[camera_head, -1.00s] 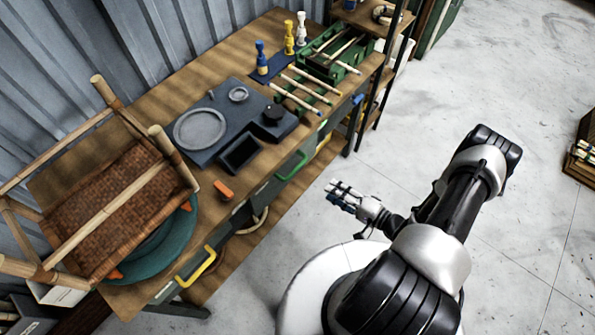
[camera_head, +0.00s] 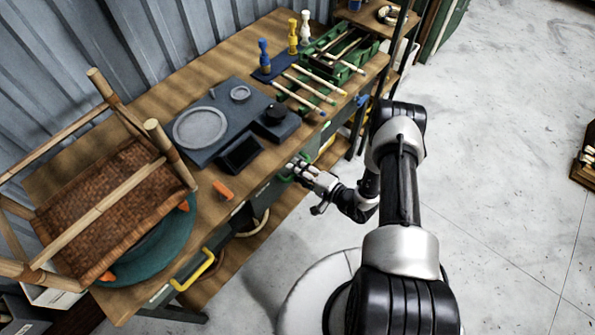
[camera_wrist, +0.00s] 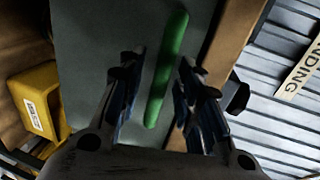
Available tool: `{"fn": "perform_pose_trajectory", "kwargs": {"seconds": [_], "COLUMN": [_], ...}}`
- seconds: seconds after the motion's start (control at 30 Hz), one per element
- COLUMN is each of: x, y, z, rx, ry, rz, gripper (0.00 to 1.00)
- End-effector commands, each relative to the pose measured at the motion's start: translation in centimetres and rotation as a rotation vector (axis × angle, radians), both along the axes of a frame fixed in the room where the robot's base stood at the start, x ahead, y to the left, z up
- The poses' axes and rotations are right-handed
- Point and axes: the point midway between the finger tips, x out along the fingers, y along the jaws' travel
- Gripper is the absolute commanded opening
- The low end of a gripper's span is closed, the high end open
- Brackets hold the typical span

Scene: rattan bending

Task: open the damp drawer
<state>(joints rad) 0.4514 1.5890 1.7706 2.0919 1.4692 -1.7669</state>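The drawer with the green handle is in the bench front; its grey-green face (camera_wrist: 85,45) fills the middle of the wrist view. The green handle (camera_wrist: 166,70) stands out from that face. My gripper (camera_wrist: 160,85) is open, with one finger on each side of the handle and gaps visible on both sides. I cannot tell how deep the fingers reach around it. In the head view my gripper (camera_head: 302,170) is at the bench front and covers most of the handle. The drawer looks shut.
A yellow handle (camera_head: 194,270) is on another drawer at the left of the bench. The wooden bench top (camera_head: 200,95) holds a chair frame (camera_head: 110,190), a dark grey tool block (camera_head: 208,155) and a green crate (camera_head: 335,50). Open floor lies to the right.

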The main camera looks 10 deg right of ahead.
Motion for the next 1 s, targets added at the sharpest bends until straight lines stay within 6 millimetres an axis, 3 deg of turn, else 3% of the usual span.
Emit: {"fn": "perform_pose_trajectory", "kwargs": {"seconds": [0.33,0.8,1.0], "x": [0.3,0.26,0.25], "y": [0.2,0.2,0.21], "z": [-0.04,-0.05,-0.05], "rx": [0.001,0.001,0.001], "ry": [0.001,0.001,0.001], "rz": [0.0,0.0,0.0], "gripper": [0.32,0.0,0.0]}}
